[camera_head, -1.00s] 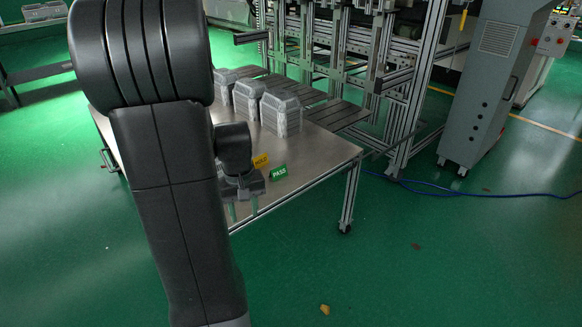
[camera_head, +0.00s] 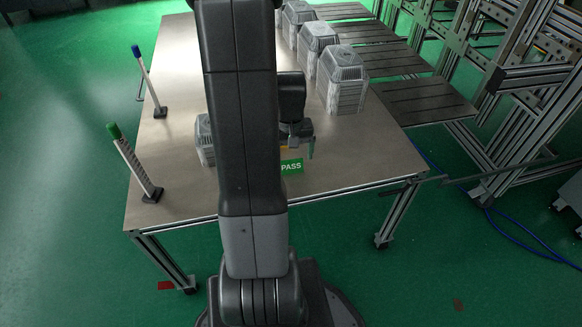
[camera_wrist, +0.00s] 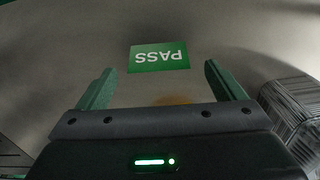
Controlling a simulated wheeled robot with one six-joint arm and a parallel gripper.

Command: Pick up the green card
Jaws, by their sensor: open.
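The green card (camera_head: 291,167) with white "PASS" lettering is on the metal table (camera_head: 180,196), near its front edge. In the wrist view the green card (camera_wrist: 159,57) shows upside down, ahead of and between my two green fingers. My gripper (camera_head: 297,150) is just behind the card in the head view, partly hidden by my arm. In the wrist view my gripper (camera_wrist: 160,84) is open and nothing is between its fingertips.
Stacks of foil trays (camera_head: 342,80) stand along the back right of the table. Another stack (camera_head: 205,141) is left of my arm, partly hidden. Two upright posts, one green-topped (camera_head: 136,163) and one blue-topped (camera_head: 149,82), stand on the left side.

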